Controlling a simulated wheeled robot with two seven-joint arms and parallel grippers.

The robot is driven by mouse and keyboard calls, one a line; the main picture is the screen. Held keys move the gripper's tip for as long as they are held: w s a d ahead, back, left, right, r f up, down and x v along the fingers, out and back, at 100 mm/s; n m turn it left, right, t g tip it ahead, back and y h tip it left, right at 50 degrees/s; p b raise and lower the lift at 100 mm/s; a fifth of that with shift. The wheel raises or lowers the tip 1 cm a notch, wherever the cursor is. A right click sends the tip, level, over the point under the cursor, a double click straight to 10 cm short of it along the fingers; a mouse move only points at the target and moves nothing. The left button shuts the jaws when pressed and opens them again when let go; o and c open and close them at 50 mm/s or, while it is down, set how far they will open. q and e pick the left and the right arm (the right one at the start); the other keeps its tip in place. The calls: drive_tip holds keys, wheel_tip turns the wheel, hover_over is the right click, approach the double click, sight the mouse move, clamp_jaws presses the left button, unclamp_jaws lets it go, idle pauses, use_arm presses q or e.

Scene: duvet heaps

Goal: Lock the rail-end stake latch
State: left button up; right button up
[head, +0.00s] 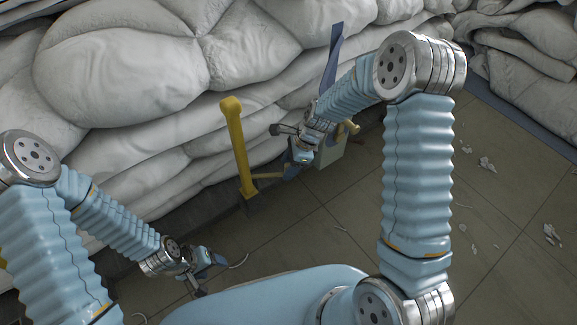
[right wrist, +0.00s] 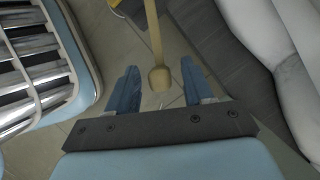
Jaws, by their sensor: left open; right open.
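In the head view a yellow upright stake (head: 236,145) stands at the foot of the duvet heap, tilted slightly. A thin yellow bar (head: 268,176) runs from near its base toward my right gripper (head: 298,163). In the right wrist view a yellow lever (right wrist: 154,35) with a rounded end knob (right wrist: 160,79) points between the open blue fingers of my right gripper (right wrist: 160,78). The fingers stand apart on both sides of the knob; I see no clear contact. My left gripper (head: 208,262) is open and empty, low over the floor at lower left.
White duvets (head: 120,75) are heaped along the back and left. A grey-green box (head: 331,153) and a blue upright strip (head: 333,60) stand beside my right wrist. The tiled floor (head: 500,215) at right is mostly free, with scattered white scraps (head: 487,163).

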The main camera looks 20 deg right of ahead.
drive_tip(key=shift+a+f, duration=0.1)
drive_tip(key=shift+c, duration=0.5)
clamp_jaws()
